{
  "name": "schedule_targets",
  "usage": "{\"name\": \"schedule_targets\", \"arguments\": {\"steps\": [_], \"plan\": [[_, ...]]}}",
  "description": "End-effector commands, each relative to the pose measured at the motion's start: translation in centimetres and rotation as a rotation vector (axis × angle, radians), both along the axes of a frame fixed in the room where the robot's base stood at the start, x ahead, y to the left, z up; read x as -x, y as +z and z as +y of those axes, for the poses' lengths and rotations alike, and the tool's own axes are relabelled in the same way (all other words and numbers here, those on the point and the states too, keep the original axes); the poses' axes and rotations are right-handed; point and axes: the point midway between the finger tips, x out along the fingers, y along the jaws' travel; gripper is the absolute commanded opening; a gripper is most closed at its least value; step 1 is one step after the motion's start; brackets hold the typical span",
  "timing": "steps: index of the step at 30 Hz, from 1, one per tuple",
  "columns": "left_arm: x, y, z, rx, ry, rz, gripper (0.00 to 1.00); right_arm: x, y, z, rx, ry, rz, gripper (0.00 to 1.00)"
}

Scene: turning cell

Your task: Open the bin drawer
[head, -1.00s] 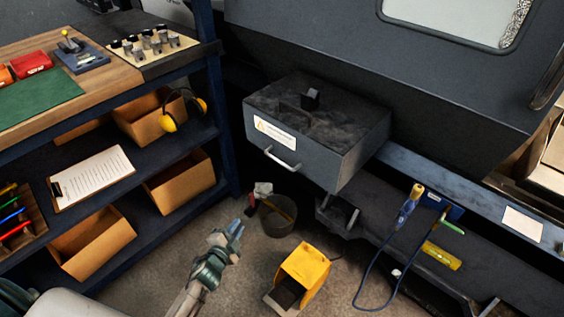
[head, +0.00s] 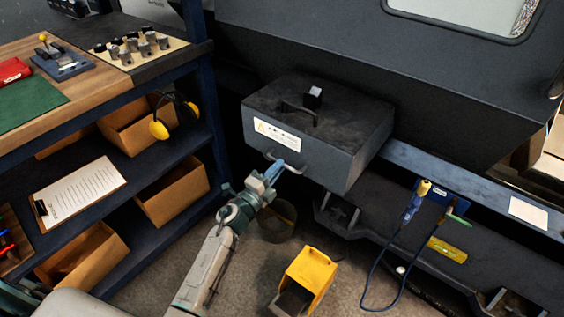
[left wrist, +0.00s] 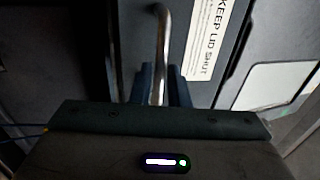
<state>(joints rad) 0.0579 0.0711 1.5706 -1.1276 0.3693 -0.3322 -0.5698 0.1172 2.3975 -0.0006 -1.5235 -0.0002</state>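The bin drawer (head: 330,158) is a dark grey box under the machine, with a warning label (head: 277,136) on its front. Its metal bar handle (head: 293,169) is below the label. My left gripper (head: 273,172) is at the handle in the head view. In the left wrist view the handle bar (left wrist: 161,35) runs between the two fingers (left wrist: 160,88), which look closed against it. The label there reads "KEEP LID SHUT". The drawer body sticks out from the machine front. My right gripper is not in view.
A yellow foot pedal (head: 309,270) stands on the floor below. A dark round bucket (head: 277,226) is partly behind my left arm. A blue shelf unit (head: 215,110) stands at the left. A cabled tool (head: 412,203) is on the ledge at the right.

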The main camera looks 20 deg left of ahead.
Motion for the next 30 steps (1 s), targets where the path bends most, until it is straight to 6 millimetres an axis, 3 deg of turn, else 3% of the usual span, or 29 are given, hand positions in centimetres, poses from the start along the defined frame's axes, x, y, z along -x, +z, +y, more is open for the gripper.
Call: {"name": "schedule_targets", "arguments": {"steps": [3, 9, 16, 19, 30], "plan": [[-1.5, 0.3, -0.5, 0.001, 0.001, -0.001, 0.15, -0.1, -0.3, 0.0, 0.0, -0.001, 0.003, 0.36], [-2.4, 0.4, -0.9, 0.0, 0.0, 0.001, 0.15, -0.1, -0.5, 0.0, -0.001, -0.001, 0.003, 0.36], [-2.5, 0.4, -0.9, 0.001, 0.0, 0.001, 0.15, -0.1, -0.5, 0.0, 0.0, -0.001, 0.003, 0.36], [-2.5, 0.4, -0.9, 0.001, 0.0, 0.001, 0.0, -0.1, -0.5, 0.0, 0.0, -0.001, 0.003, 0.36], [-1.9, 0.4, -0.7, 0.0, 0.001, 0.002, 0.0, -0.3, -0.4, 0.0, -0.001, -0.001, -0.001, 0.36]]}}
